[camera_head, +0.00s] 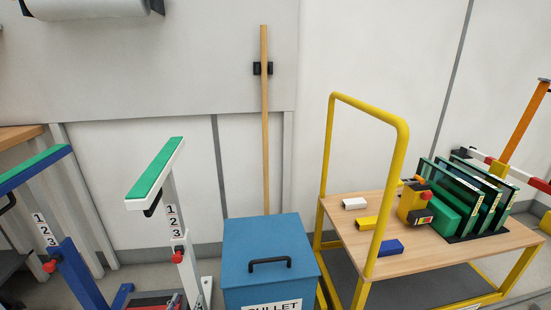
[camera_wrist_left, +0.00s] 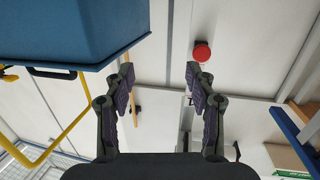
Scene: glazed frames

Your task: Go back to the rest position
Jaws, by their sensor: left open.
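My left gripper (camera_wrist_left: 160,85) shows in the left wrist view with its two dark fingers spread apart. Nothing is between the fingers but the pale wall behind. The blue cullet bin (camera_wrist_left: 70,30) fills the upper left of that view, to the left of the fingers. I make out neither gripper in the head view. My right gripper is in neither view. The glazed frames (camera_head: 480,190) stand upright in a black rack on the wooden-topped cart at the right of the head view.
The cart's yellow handle (camera_head: 402,180) rises beside the blue bin (camera_head: 265,240). A green-padded stand (camera_head: 155,170) and a blue stand (camera_head: 70,262) with a green pad are on the left. A wooden pole (camera_head: 264,120) hangs on the wall. A red knob (camera_wrist_left: 202,51) shows beyond my right-hand finger.

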